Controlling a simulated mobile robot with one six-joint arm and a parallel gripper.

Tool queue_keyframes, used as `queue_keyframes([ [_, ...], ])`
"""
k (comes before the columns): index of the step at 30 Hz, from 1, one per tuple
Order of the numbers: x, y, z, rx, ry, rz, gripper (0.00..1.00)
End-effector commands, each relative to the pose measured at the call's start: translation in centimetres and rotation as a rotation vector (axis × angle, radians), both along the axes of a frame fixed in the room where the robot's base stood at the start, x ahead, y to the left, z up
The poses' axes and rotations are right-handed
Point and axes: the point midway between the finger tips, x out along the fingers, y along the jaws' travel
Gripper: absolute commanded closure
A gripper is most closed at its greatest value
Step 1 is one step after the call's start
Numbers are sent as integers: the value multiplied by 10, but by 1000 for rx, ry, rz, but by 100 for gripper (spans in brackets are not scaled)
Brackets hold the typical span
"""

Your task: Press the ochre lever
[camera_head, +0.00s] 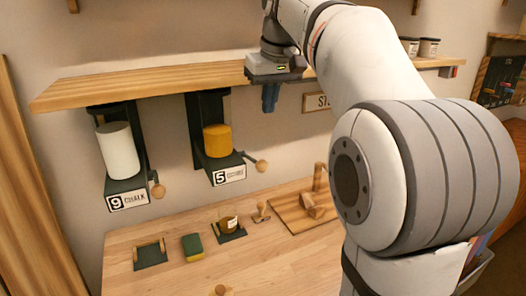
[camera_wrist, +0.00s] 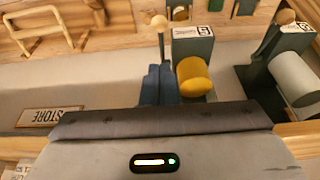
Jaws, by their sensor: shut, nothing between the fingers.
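The ochre dispenser is a dark holder (camera_head: 196,125) with a yellow cylinder (camera_head: 217,140) and a label (camera_head: 229,175) numbered 5, its word hard to read. Its lever has a round wooden knob (camera_head: 261,165) on a thin rod at the holder's right side. In the wrist view the lever knob (camera_wrist: 159,20) stands straight beyond my fingertips, beside the yellow cylinder (camera_wrist: 193,77). My gripper (camera_head: 270,98) has blue fingers, shut and empty. It hangs at the shelf's front edge, above the knob in the head view and apart from it. It also shows in the wrist view (camera_wrist: 159,84).
A chalk dispenser with a white cylinder (camera_head: 118,150) and its own knob (camera_head: 158,190) stands to the left. A wooden shelf (camera_head: 160,84) runs above both. Below, the table (camera_head: 180,278) holds a green-yellow sponge (camera_head: 192,247), a small jar (camera_head: 228,225) and a wooden board (camera_head: 290,218).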

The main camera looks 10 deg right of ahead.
Motion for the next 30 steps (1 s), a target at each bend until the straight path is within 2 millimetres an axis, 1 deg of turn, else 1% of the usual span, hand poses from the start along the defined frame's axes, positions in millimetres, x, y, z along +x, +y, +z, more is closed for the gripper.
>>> queue_keyframes([
  [5, 1, 0, -4, 0, 2, 0, 100],
  [8, 4, 1, -15, 0, 2, 0, 100],
  [11, 8, 2, -32, 0, 4, 0, 100],
  [21, 28, 6, -100, 0, 5, 0, 100],
  [25, 27, 6, -119, 1, 3, -1, 100],
  [30, 28, 6, -133, 0, 0, -1, 100],
])
